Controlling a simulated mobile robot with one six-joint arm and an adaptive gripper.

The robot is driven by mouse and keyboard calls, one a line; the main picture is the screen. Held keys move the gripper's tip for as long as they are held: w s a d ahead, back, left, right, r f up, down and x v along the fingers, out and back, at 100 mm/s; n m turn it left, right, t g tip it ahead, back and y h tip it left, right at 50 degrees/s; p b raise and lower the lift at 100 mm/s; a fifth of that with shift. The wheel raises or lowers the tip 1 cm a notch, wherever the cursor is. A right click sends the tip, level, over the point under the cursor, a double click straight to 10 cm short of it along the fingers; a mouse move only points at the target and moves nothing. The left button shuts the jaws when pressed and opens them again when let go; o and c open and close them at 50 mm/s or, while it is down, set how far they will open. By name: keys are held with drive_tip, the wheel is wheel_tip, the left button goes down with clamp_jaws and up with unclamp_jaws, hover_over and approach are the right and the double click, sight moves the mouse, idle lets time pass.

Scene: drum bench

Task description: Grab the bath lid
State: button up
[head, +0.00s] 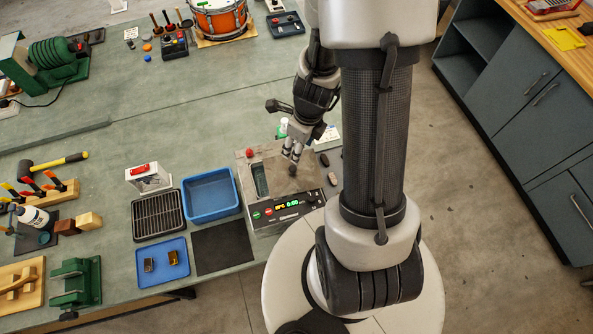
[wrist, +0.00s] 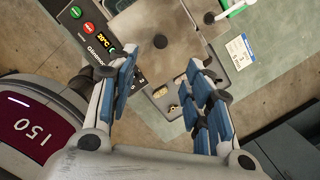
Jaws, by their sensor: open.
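The bath (head: 262,222) is a grey box on the bench with a front panel and a green lit display, which also shows in the wrist view (wrist: 105,42). Its lid (head: 285,163) is a flat grey-brown plate with a dark round knob. In the head view a dark opening shows at the left of the top. In the wrist view the lid (wrist: 165,60) and its knob (wrist: 160,41) appear between the fingers. My gripper (head: 293,154) is open and empty, pointing down over the lid. The wrist view shows its two blue-padded fingers (wrist: 163,72) apart. I cannot tell the exact height above the knob.
A blue tub (head: 211,196), a black rack (head: 158,215) and a blue tray (head: 163,264) with two small blocks stand left of the bath. A dark mat (head: 222,248) lies in front of the tub. Small dark items lie right of the bath.

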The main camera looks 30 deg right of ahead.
drive_tip(key=b, duration=0.6)
hover_over(293, 168)
drive_tip(key=f, duration=0.9)
drive_tip(key=shift+s+f, duration=0.1)
drive_tip(key=shift+s, duration=0.2)
drive_tip(key=f+b, duration=0.2)
drive_tip(key=f, duration=0.1)
drive_tip(key=f+b, duration=0.1)
drive_tip(key=f, duration=0.1)
drive_tip(key=shift+w+d+f+b, duration=0.15)
drive_tip(key=shift+w+b, duration=0.1)
drive_tip(key=shift+b, duration=0.15)
drive_tip(key=shift+c, duration=0.3)
clamp_jaws()
